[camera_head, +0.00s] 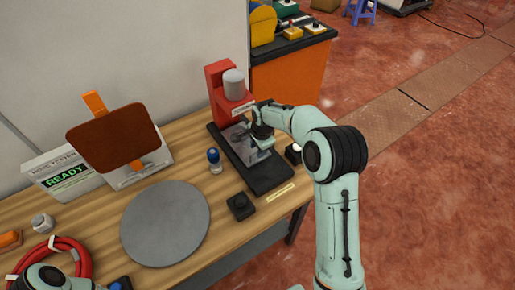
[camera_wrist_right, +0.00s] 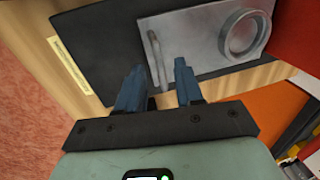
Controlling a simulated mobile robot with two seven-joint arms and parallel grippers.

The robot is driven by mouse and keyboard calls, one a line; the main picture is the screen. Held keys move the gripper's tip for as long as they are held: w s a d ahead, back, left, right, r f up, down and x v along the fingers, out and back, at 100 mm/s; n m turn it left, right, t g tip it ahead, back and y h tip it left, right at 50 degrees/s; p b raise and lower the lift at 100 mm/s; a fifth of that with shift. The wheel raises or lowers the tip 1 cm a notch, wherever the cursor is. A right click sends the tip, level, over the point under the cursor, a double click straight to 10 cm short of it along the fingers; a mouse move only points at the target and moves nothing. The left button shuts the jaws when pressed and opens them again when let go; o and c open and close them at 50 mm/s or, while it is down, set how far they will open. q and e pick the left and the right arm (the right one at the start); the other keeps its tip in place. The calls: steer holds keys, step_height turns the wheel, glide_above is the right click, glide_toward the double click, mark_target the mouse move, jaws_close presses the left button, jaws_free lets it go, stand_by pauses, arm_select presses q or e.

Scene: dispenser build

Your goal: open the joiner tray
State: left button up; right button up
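The joiner is a red machine (camera_head: 216,82) with a grey cylinder on top and a long black base at the table's right end. Its grey metal tray (camera_head: 237,133) lies on the base, partly hidden by my right gripper. In the right wrist view the tray (camera_wrist_right: 205,45) shows a round ring and a raised bar handle (camera_wrist_right: 156,58). My right gripper (camera_wrist_right: 158,85) is open, its blue fingers apart with the handle's near end between them; contact cannot be told. My left arm shows at the bottom left, with a bit of the left gripper (camera_head: 120,284) at the frame edge.
A grey round disc (camera_head: 166,223), a blue-topped stamp (camera_head: 214,160) and a black button box (camera_head: 240,206) stand left of the joiner. A tester (camera_head: 65,173), a brown panel (camera_head: 114,139) and a red cable coil (camera_head: 75,250) are farther left. An orange cabinet (camera_head: 290,75) stands behind.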

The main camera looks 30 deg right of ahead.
steer(key=shift+w+f, duration=0.1)
steer(key=shift+f, duration=0.3)
jaws_close()
steer(key=shift+r, duration=0.1)
stand_by(1.1)
